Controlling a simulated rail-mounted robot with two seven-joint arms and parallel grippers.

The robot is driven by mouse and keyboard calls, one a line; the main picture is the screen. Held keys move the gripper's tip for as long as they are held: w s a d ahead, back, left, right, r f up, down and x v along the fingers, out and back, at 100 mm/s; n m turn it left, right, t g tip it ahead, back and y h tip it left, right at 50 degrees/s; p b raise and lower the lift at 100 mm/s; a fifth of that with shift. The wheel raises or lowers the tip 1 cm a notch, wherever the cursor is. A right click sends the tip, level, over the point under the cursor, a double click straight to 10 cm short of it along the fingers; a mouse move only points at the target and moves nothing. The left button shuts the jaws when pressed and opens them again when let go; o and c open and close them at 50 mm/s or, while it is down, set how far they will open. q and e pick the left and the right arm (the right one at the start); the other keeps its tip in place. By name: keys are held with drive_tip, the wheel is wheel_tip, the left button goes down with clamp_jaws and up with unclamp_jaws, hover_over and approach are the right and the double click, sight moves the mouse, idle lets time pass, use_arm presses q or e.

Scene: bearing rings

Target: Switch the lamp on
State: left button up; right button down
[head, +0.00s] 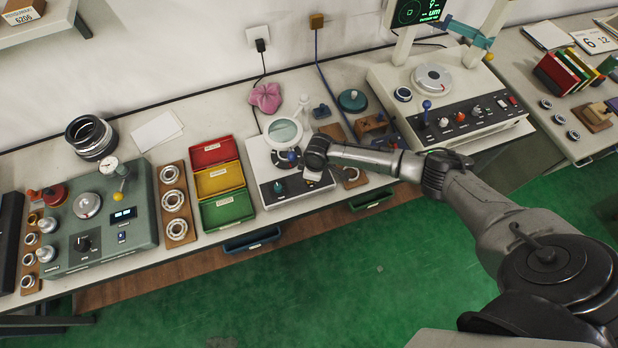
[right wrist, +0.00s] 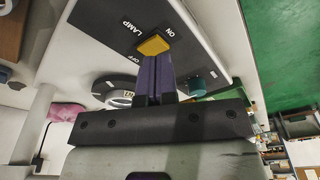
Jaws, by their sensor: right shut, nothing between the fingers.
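The lamp switch is a yellow rocker (right wrist: 153,43) on a dark panel (right wrist: 110,22) marked LAMP, between the words ON and OFF, in the right wrist view. My right gripper (right wrist: 155,61) is shut and empty. Its fingertips are at the near edge of the yellow rocker; I cannot tell whether they touch it. In the head view my right gripper (head: 312,180) points down over the right part of the pale lamp unit (head: 262,158), and the rocker is hidden there. The unit has a round glass (head: 283,131) on top. My left gripper is not in view.
A teal knob (right wrist: 195,86) is on the same panel, close beside the fingers; it also shows in the head view (head: 278,187). Red, yellow and green bins (head: 220,180) stand left of the unit. A measuring console (head: 450,95) stands to its right.

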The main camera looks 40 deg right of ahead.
drive_tip(key=shift+f, duration=0.1)
idle(0.3)
drive_tip(key=shift+f+b, duration=0.35)
drive_tip(key=shift+f, duration=0.15)
drive_tip(key=shift+f+b, duration=0.35)
drive_tip(key=shift+f, duration=0.25)
idle(0.4)
drive_tip(key=shift+r, duration=0.15)
wheel_tip(320, 180, up, 3)
drive_tip(key=p, duration=0.3)
wheel_tip(320, 180, up, 4)
drive_tip(key=p, duration=0.4)
idle(0.6)
